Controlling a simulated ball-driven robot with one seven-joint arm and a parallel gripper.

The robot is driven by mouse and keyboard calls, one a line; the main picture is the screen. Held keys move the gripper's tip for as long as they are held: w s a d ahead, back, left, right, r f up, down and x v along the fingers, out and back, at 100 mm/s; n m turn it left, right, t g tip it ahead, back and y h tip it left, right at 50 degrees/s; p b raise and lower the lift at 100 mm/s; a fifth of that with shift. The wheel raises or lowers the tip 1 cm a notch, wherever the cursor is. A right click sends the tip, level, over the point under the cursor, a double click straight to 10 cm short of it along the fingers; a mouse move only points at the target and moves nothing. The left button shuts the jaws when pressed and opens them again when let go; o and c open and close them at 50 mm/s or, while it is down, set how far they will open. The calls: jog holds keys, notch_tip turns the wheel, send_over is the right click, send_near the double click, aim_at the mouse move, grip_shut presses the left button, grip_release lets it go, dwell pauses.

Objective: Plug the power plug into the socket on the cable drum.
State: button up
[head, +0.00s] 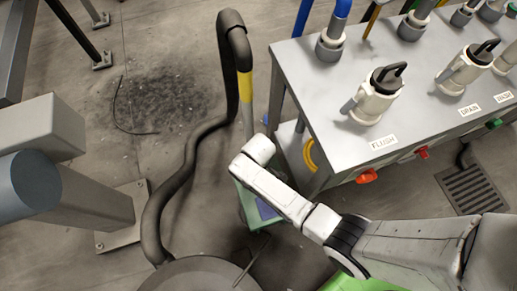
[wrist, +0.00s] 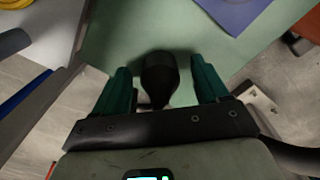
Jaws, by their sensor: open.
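In the wrist view my gripper (wrist: 162,68) is open, with one dark green finger on each side. A black rounded object with a narrow lower end (wrist: 160,75) lies between the fingers, with gaps on both sides. It may be the power plug, but I cannot tell for sure. It is over a pale green surface (wrist: 110,35), which also shows in the head view (head: 246,207) below my arm. My fingers are hidden in the head view. I cannot make out the cable drum or its socket in either view.
A blue sheet (wrist: 232,12) lies on the green surface. A grey bench (head: 310,85) with valves, labels and red handles stands at the right. A thick dark hose (head: 190,150) runs across the floor to a round grey top (head: 200,275). A yellow coil (head: 310,154) shows under the bench.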

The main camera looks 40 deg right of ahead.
dwell(0.3)
jog(key=c, duration=1.1)
